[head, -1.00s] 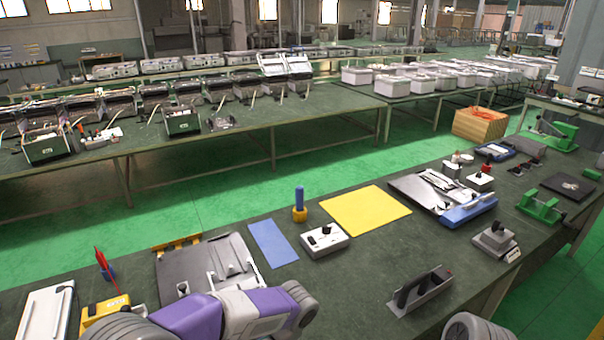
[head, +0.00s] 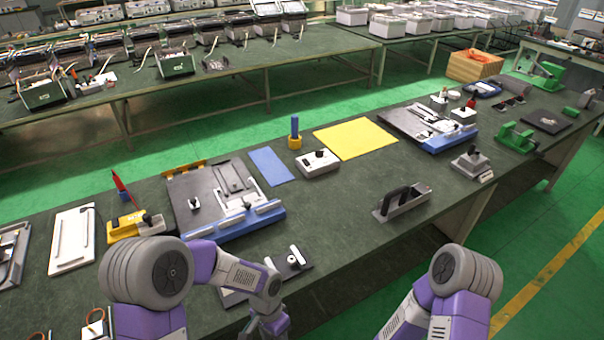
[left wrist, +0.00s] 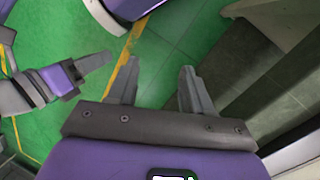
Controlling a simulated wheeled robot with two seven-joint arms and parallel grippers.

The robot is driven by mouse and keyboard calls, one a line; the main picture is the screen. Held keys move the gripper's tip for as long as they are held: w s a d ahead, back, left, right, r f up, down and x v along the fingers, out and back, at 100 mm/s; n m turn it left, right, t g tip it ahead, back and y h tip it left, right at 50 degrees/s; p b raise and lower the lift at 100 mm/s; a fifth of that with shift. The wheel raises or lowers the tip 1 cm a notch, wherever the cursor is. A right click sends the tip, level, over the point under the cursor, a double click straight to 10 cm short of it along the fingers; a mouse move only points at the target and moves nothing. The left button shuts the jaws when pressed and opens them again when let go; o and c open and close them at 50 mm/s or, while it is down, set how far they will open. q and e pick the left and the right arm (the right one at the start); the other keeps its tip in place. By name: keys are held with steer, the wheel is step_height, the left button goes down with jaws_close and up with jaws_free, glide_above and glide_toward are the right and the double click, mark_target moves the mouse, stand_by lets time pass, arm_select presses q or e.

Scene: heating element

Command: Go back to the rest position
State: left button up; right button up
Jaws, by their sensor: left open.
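My left gripper (left wrist: 159,66) is open and empty in the left wrist view, its two fingers apart above the green floor. In the head view my left arm comes down at the lower left, and its wrist and gripper (head: 268,326) are partly cut off by the bottom edge, by the table's front edge. My right arm bends down at the lower right of the head view, its hand out of frame. What looks like my right gripper (left wrist: 95,63) shows at the left of the left wrist view. Its jaw opening is unclear.
The dark green workbench (head: 340,215) holds a blue-edged fixture (head: 215,228), a blue mat (head: 271,166), a yellow mat (head: 355,139), a grey switch box (head: 318,162) and a grey holder (head: 402,201). A dark plate with a white knob (head: 292,259) lies close behind my left wrist. Green floor is open at right.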

arm_select(q)
steer(key=s+a+f+n+t+h, duration=0.1)
steer(key=s+f+n, duration=0.2)
steer(key=f+n, duration=0.2)
steer(key=s+a+f+n+t+h, duration=0.1)
steer(key=s+f+n+t+h, duration=0.1)
steer(key=f+n, duration=0.3)
step_height(320, 180, down, 3)
steer(key=shift+s+a+r+n+t, duration=0.1)
steer(key=shift+s+a+n+t, duration=0.25)
steer(key=shift+s, duration=0.45)
